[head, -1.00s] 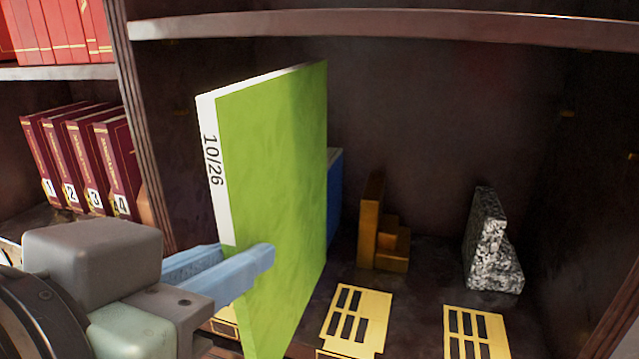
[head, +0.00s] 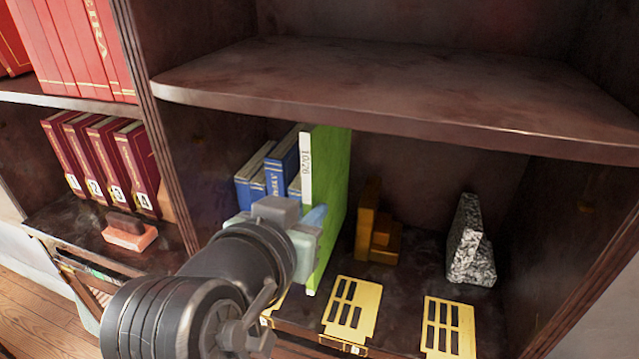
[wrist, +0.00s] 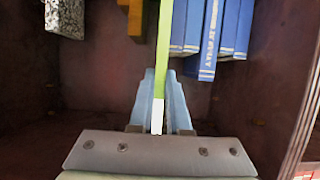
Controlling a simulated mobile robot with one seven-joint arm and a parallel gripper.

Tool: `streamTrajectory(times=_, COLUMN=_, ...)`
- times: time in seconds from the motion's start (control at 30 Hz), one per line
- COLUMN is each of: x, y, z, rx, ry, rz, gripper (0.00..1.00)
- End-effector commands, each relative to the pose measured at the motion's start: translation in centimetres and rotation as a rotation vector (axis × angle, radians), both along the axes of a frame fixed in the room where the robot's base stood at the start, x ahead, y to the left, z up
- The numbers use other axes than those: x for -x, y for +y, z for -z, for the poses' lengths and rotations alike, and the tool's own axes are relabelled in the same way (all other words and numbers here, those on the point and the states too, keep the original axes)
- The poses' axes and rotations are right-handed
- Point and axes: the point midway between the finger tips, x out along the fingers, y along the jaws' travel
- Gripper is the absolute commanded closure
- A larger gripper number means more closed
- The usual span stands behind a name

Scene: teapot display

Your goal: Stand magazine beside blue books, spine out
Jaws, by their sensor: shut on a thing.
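The green magazine (head: 334,185) stands upright in the lower right shelf bay, its white spine (head: 306,165) marked 10/26 facing out. In the wrist view the magazine (wrist: 164,50) runs edge-on between the two pale blue fingers. My gripper (wrist: 160,105) is shut on it near the spine; in the head view my gripper (head: 312,222) is partly hidden behind its own body. The blue books (head: 282,160) stand just left of the magazine, partly hidden by my arm. In the wrist view the blue books (wrist: 212,35) appear right of it, very near; whether they touch is unclear.
Right of the magazine stand a wooden bookend (head: 378,225) and a speckled stone bookend (head: 470,240). Yellow slotted plates (head: 352,308) lie at the shelf's front. The upper shelf board (head: 400,95) overhangs the bay.

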Motion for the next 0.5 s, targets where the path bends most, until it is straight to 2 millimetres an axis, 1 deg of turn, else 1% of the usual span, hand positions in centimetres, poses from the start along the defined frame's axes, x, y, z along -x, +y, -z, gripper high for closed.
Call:
streamTrajectory(times=0.03, x=-1.2, y=-0.5, z=-0.5, rx=0.001, ry=-0.001, rz=0.003, gripper=1.00)
streamTrajectory(times=0.1, x=-2.5, y=-0.9, z=-0.5, rx=0.001, ry=-0.003, rz=0.002, gripper=1.00)
streamTrajectory(times=0.2, x=-3.8, y=-1.3, z=-0.4, rx=0.000, ry=-0.005, rz=0.001, gripper=1.00)
streamTrajectory(times=0.33, x=-4.4, y=-1.4, z=-0.1, rx=0.000, ry=-0.005, rz=-0.001, gripper=1.00)
streamTrajectory(times=0.5, x=-4.3, y=-1.4, z=1.8, rx=0.001, ry=0.000, rz=-0.002, gripper=1.00)
